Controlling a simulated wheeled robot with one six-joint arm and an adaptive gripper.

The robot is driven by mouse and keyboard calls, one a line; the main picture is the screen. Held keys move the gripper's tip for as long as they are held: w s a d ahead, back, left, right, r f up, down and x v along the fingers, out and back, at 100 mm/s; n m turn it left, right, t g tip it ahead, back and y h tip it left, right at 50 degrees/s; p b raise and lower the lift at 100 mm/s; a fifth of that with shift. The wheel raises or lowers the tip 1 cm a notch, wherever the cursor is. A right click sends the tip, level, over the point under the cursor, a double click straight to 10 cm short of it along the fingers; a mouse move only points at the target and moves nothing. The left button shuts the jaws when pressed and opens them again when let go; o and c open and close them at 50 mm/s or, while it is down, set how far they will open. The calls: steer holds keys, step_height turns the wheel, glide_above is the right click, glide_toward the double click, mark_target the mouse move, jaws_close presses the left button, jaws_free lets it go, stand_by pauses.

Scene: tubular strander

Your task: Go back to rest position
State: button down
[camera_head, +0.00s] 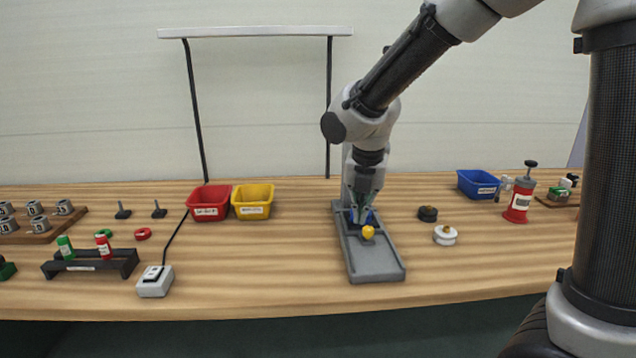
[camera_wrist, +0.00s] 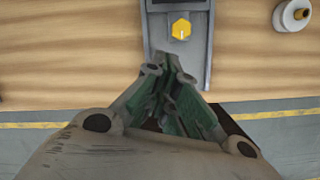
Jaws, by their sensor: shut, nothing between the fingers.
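In the wrist view my gripper (camera_wrist: 172,75) shows below the fixture (camera_wrist: 197,45). A blue part (camera_head: 350,218) shows partly behind my gripper on the fixture. I cannot tell whether the fingers touch it.
Right of the fixture are a black round part (camera_head: 428,214), a white spool (camera_head: 445,235), a blue bin (camera_head: 478,184) and a red canister (camera_head: 519,205). Left are red (camera_head: 208,212) and yellow (camera_head: 253,211) bins, a switch box (camera_head: 155,288) and a black rack (camera_head: 90,264). A lamp frame (camera_head: 255,32) stands behind.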

steer(key=s+d+r+m+t, duration=0.1)
steer(key=s+d+r+m, duration=0.4)
steer(key=s+d+m, duration=0.5)
steer(key=s+d+r+m, duration=0.4)
steer(key=s+d+m, duration=0.7)
steer(key=m, duration=1.1)
steer(key=shift+s+r+t, duration=0.25)
steer(key=shift+r+t, duration=0.15)
